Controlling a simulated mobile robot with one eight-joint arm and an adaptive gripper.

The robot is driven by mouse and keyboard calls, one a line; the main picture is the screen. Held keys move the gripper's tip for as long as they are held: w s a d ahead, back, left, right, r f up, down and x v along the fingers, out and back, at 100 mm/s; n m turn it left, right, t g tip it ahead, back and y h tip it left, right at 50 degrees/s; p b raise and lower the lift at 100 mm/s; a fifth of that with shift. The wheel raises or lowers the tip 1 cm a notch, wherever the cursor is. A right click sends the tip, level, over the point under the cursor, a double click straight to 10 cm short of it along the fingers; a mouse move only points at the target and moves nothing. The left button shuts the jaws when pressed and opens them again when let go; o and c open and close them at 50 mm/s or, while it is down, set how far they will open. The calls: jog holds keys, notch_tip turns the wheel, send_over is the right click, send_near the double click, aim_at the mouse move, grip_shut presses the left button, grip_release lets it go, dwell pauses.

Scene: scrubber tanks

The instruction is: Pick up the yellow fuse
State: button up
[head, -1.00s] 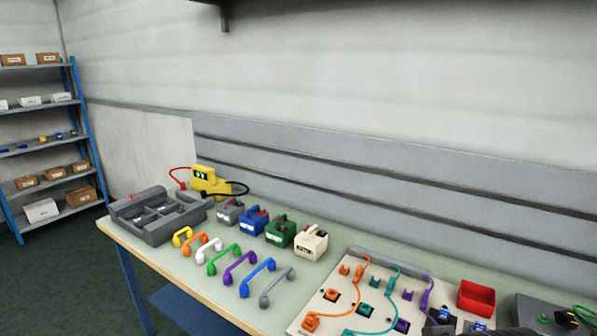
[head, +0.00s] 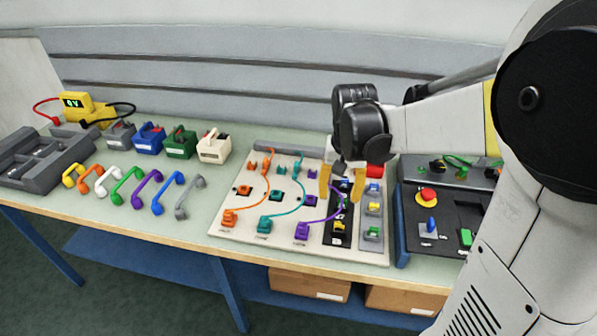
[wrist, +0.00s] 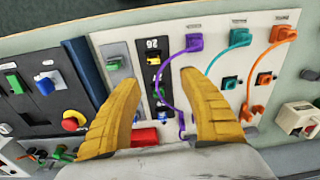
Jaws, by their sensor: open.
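My gripper (head: 342,190) is open and empty, its two yellow fingers pointing down above the right part of the white board. In the wrist view its fingertips (wrist: 158,82) straddle the black strip. A small yellow piece (head: 339,226) sits near the front end of the black strip (head: 335,239); it also shows in the wrist view (wrist: 153,59). Another small yellow piece (head: 374,208) sits on the grey strip to the right, between a blue and a green one. I cannot tell which is the fuse. The left finger hides much of the grey strip in the wrist view.
Orange, teal and purple cables (head: 300,190) run over the board (head: 230,225) left of my gripper. A black control panel (head: 450,215) lies to the right. Coloured handles and boxes stand on the left.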

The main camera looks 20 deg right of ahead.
aim_at(340, 223)
jog(key=shift+m+g, duration=0.4)
jog(key=f, duration=0.2)
jog(key=d+f+b, duration=0.1)
jog(key=f, duration=0.2)
jog(key=f+b, duration=0.1)
jog(key=f, duration=0.1)
jog(key=shift+w+d+f, duration=0.3)
jog(key=shift+w+d, duration=0.05)
jog(key=shift+d, duration=0.05)
jog(key=f+b, duration=0.2)
jog(key=f, duration=0.1)
jog(key=f+b, duration=0.1)
jog(key=f, duration=0.1)
jog(key=shift+s+a+f, duration=0.15)
jog(key=shift+s+a, duration=0.05)
jog(key=shift+s, duration=0.2)
jog(key=c, duration=1)
